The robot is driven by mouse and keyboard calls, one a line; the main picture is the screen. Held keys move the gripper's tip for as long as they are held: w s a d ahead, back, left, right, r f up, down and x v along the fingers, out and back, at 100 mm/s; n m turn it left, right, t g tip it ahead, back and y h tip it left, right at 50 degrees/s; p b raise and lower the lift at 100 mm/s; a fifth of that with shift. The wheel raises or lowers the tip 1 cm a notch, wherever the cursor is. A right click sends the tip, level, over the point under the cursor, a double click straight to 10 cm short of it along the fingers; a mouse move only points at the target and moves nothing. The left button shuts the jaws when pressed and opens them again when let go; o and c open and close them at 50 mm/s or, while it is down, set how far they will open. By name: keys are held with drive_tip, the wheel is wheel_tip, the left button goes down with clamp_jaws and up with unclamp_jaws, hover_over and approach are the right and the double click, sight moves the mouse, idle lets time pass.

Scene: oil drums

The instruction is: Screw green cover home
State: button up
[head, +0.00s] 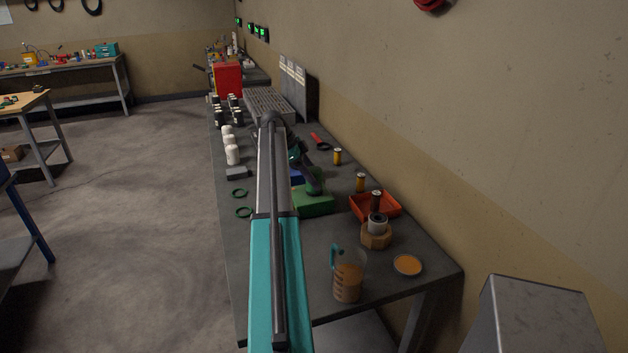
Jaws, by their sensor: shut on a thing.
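My arm reaches away from me over the bench. Its end bends down behind the forearm, where my gripper (314,188) shows as a small dark shape, low over a green block-like body (316,203). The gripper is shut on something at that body. The fingertips and the green cover between them are too small and too hidden to make out, and I cannot tell how the cover sits. A blue part (296,177) shows just beside the forearm, behind the green body.
A measuring jug (347,281) of brown liquid, an orange-filled dish (407,265), a wooden hexagonal block (376,240) and a red tray (362,207) stand at the near right.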

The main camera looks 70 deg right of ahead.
drive_tip(key=shift+m+y, duration=0.3)
drive_tip(key=shift+m, duration=0.2)
drive_tip(key=o, duration=1.4)
drive_tip(key=shift+c, duration=0.2)
drive_tip(key=shift+a+f+n+h, duration=0.15)
drive_tip(key=shift+n+h, duration=0.25)
drive_tip(key=shift+n, duration=0.4)
drive_tip(key=n+t+h, duration=0.1)
drive_tip(key=n, duration=0.2)
drive_tip(key=shift+s+n+h+b, duration=0.1)
drive_tip(key=shift+n+h+b, duration=0.2)
drive_tip(key=shift+h+b, duration=0.1)
drive_tip(key=shift+n+t+h, duration=0.3)
drive_tip(key=shift+n, duration=0.3)
